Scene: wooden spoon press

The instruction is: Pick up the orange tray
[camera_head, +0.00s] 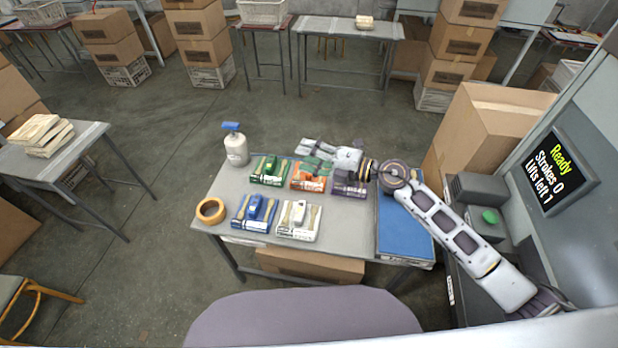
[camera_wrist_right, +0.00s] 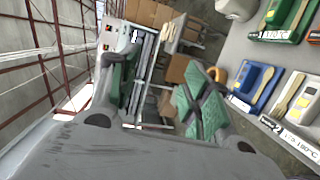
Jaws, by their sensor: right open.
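The orange tray (camera_head: 308,179) lies on the grey table in the back row, between the green tray (camera_head: 268,170) and the purple tray (camera_head: 349,184). It holds a spoon and a small block. My right gripper (camera_head: 312,157) is open and empty, just behind the orange tray in the head view, partly overlapping its far edge. In the right wrist view the two green-padded fingers (camera_wrist_right: 162,92) stand wide apart with nothing between them. An orange edge, perhaps the tray's, shows at the far right there. My left gripper is not in view.
The blue tray (camera_head: 253,212) and white tray (camera_head: 298,221) lie in the front row. A spray bottle (camera_head: 236,149) and an orange tape roll (camera_head: 210,210) stand at the left. A blue pad (camera_head: 404,234) is at the right, beside a press with a screen reading "Ready" (camera_head: 553,171).

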